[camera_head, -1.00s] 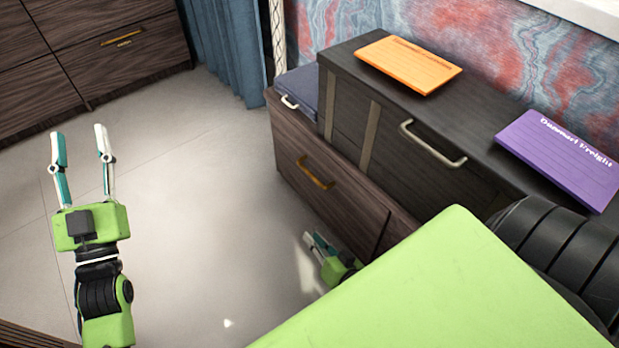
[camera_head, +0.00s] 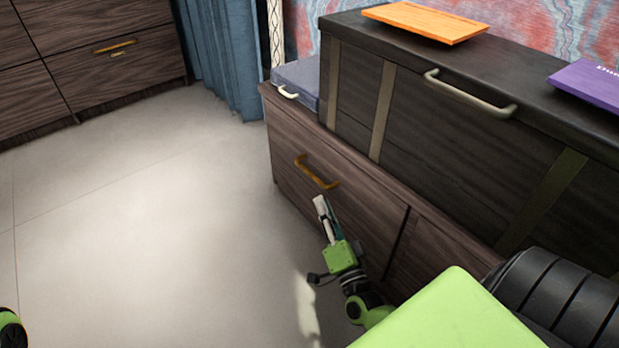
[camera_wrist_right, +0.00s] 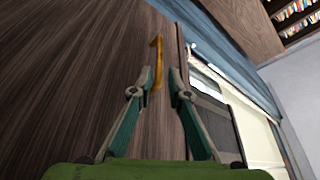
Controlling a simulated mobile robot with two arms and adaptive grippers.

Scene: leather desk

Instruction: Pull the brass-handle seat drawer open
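The seat drawer (camera_head: 375,205) is a dark wood-grain front low in the bench, and it looks closed. Its curved brass handle (camera_head: 316,174) is on the drawer's left half; in the right wrist view the handle (camera_wrist_right: 156,62) stands upright ahead of my fingers. My right gripper (camera_head: 320,201) is just below the handle in the head view, pointing up toward it. In the right wrist view the fingers of my right gripper (camera_wrist_right: 155,84) are apart on either side of the handle's line; contact cannot be told. My left gripper is out of view.
A dark trunk (camera_head: 455,140) with a pale handle stands on the bench, with an orange board (camera_head: 425,22) and a purple board (camera_head: 592,90) on top. Drawers (camera_head: 110,75) stand far left. Floor (camera_head: 150,220) in front is clear.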

